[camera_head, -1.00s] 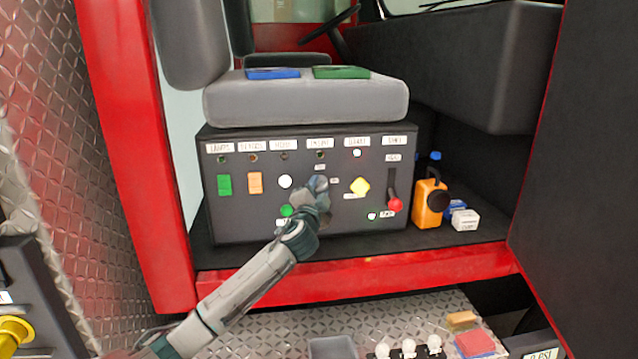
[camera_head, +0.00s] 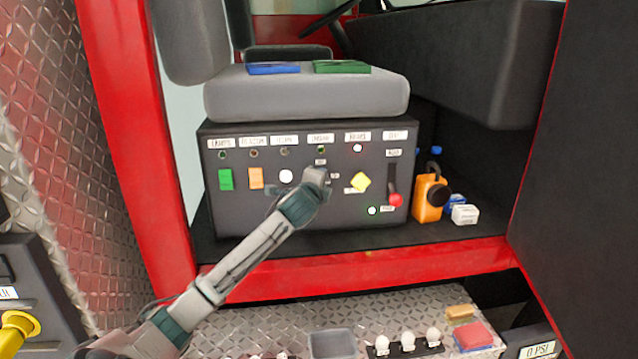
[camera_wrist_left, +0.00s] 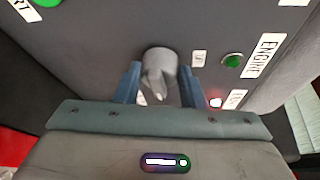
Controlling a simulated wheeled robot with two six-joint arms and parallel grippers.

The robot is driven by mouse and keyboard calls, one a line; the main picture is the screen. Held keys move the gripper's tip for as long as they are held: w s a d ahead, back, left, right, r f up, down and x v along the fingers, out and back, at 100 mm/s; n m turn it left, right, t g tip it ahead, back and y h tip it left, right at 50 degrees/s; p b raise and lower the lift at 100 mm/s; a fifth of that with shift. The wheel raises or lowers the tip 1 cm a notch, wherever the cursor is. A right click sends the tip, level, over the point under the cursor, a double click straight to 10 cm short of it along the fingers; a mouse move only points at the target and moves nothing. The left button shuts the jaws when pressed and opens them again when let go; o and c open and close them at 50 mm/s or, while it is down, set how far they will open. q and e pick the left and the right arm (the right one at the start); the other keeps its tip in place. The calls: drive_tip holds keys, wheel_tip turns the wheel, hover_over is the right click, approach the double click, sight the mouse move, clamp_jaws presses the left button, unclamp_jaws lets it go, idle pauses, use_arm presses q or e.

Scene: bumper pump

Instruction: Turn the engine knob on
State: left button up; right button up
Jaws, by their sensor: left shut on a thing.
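The engine knob (camera_wrist_left: 158,66) is a grey knob with a raised ridge. It sits on the front of the dark control box (camera_head: 400,228). The ridge and its pale mark point down in the left wrist view. My left gripper (camera_wrist_left: 160,80) is shut on it, one blue finger on each side. My right gripper is not in view.
A green switch (camera_head: 226,179), an orange switch (camera_head: 256,178) and a white round control (camera_head: 286,176) lie left of my gripper. A yellow knob (camera_head: 360,182) and a red-tipped lever (camera_head: 395,198) lie right. The seat (camera_head: 300,98) overhangs the box.

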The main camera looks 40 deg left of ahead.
use_arm(q)
drive_tip(key=shift+f+m, duration=0.1)
drive_tip(key=shift+m, duration=0.2)
idle(0.4)
drive_tip(key=o, duration=1)
drive_tip(key=b+v, duration=0.5)
drive_tip(key=v, duration=0.5)
drive_tip(key=shift+s+d+r, duration=0.25)
